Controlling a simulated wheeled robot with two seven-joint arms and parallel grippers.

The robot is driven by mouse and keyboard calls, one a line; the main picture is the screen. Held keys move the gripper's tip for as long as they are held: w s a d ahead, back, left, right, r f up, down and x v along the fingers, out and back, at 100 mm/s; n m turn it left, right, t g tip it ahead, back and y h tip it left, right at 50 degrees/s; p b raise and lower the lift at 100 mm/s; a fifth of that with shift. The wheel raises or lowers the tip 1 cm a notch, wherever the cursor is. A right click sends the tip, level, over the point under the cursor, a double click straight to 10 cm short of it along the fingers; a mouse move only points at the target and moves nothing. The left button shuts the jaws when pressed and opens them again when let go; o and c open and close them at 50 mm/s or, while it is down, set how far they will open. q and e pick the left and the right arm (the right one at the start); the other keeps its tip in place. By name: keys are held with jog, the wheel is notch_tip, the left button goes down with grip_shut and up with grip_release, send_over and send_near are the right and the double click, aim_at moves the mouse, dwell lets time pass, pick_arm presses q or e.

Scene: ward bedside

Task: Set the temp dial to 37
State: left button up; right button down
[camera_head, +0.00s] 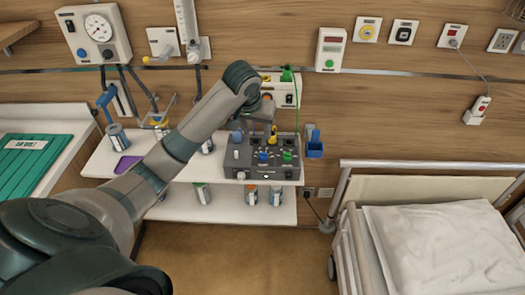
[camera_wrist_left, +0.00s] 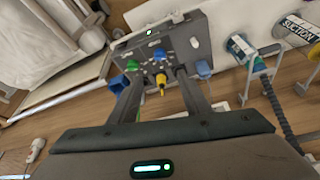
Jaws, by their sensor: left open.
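A dark grey control box (camera_head: 262,170) with several coloured knobs stands on the white shelf. It also shows in the left wrist view (camera_wrist_left: 172,45). A yellow knob (camera_head: 273,138) is on its upper part, with blue (camera_head: 263,156) and green (camera_head: 287,156) knobs lower down. I cannot read which one is the temp dial. My left gripper (camera_head: 268,124) is just above the box. In the wrist view its two spread fingers (camera_wrist_left: 159,76) point at the box, with the yellow knob (camera_wrist_left: 161,80) showing between them. I cannot tell whether they touch it. My right gripper is not in view.
The white shelf (camera_head: 225,171) holds several cans and a purple item (camera_head: 127,166). A blue holder (camera_head: 315,149) hangs on the wall right of the box. The bed (camera_head: 430,235) stands at the right. Wall units and hanging hoses are behind my left arm.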

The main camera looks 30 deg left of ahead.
aim_at(263, 153)
pick_arm(q)
jog(key=p+x, duration=0.4)
jog(key=x, duration=1)
jog(key=shift+w+a+f, duration=0.1)
jog(key=shift+w+f, duration=0.1)
jog(key=shift+x, duration=0.8)
jog(key=shift+c, duration=0.9)
jog(key=c, duration=0.9)
